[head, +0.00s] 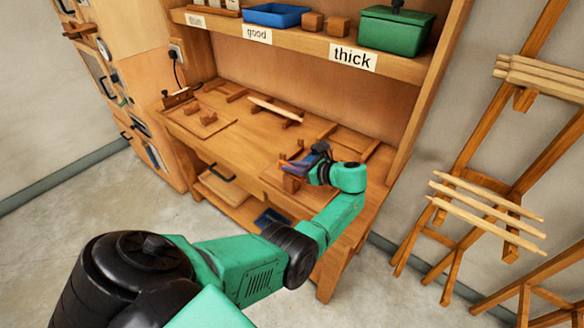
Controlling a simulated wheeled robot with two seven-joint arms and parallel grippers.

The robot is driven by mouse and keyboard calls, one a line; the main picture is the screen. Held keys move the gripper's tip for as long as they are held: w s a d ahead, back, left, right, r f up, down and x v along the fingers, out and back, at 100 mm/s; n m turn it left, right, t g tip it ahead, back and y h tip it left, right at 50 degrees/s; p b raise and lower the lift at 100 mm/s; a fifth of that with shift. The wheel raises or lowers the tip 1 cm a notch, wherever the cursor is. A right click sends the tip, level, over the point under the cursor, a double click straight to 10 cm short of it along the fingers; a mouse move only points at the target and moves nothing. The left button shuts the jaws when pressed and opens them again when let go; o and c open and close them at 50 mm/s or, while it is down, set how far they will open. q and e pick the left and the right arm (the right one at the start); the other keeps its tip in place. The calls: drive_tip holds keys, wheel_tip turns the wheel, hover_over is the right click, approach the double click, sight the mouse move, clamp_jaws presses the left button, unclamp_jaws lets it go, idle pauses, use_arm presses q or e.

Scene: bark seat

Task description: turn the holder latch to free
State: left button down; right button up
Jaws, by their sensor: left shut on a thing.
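My left gripper (298,163) is over the right front part of the workbench, its dark fingers pointing left. It is shut on a small piece at a wooden holder (291,184), which appears to be the holder latch. The fingers hide most of that piece, so its angle cannot be told. The holder is a small upright wooden block on a flat board near the bench's front edge. My right gripper is not in view.
The workbench (228,146) carries wooden fixtures and a pale stick (275,109) lying across supports. A shelf above holds a blue tray (276,14) and a green box (396,30). A rack with pale sticks (487,208) stands at right. The floor at left is clear.

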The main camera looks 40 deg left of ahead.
use_arm(q)
drive_tip(key=shift+a+r, duration=0.1)
drive_tip(key=c, duration=0.8)
unclamp_jaws()
drive_tip(key=shift+c, duration=0.2)
drive_tip(key=b+v, duration=0.3)
drive_tip(key=v, duration=1.1)
drive_tip(key=shift+d, duration=0.25)
